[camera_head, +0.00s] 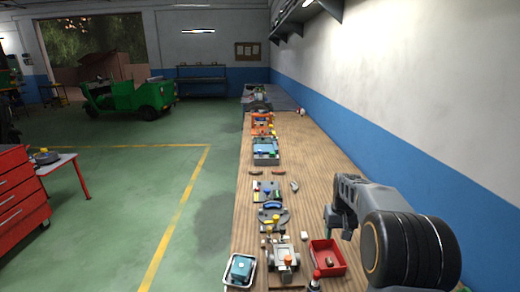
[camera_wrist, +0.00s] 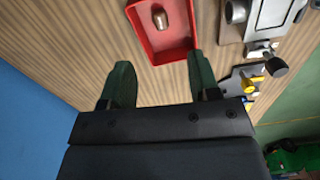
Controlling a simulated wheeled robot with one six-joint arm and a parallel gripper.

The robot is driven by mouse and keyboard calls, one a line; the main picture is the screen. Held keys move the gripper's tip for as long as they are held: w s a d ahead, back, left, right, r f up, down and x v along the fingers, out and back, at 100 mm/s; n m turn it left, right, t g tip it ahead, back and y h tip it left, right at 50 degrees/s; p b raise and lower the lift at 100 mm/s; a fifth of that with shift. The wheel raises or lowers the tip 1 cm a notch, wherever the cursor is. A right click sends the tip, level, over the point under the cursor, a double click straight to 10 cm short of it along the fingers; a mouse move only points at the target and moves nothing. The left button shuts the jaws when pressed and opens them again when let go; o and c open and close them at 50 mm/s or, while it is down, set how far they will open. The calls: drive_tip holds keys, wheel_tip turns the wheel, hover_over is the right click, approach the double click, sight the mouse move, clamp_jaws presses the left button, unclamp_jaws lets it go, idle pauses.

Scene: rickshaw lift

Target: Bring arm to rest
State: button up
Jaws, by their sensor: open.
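My gripper shows in the wrist view (camera_wrist: 158,85) with its two dark green fingers spread apart and nothing between them. It is over the wooden bench (camera_wrist: 70,40), close to a red tray (camera_wrist: 163,55) that lies just beyond the fingertips. In the head view my arm (camera_head: 405,240) is bent at the right, above the bench near the blue and white wall. The gripper's fingers are mostly hidden behind the arm there.
The red tray (camera_head: 338,258) holds a small brownish piece. A grey fixture (camera_head: 284,265), a white tray with a blue block (camera_head: 240,270) and several tools line the bench (camera_head: 325,175). A red cabinet (camera_head: 20,195) stands left. The green floor (camera_head: 110,190) between is clear.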

drive_tip(key=s+a+r+t, duration=0.1)
drive_tip(key=s+a, duration=0.2)
drive_tip(key=s, duration=0.4)
drive_tip(key=s+a+r+t, duration=0.1)
drive_tip(key=s+a, duration=0.3)
drive_tip(key=s, duration=0.4)
drive_tip(key=s+a+r+n+t, duration=0.1)
drive_tip(key=s+a+r+t, duration=0.1)
drive_tip(key=s, duration=0.5)
drive_tip(key=shift+s+a+r, duration=0.4)
drive_tip(key=shift+a+r, duration=0.3)
drive_tip(key=shift+a, duration=0.2)
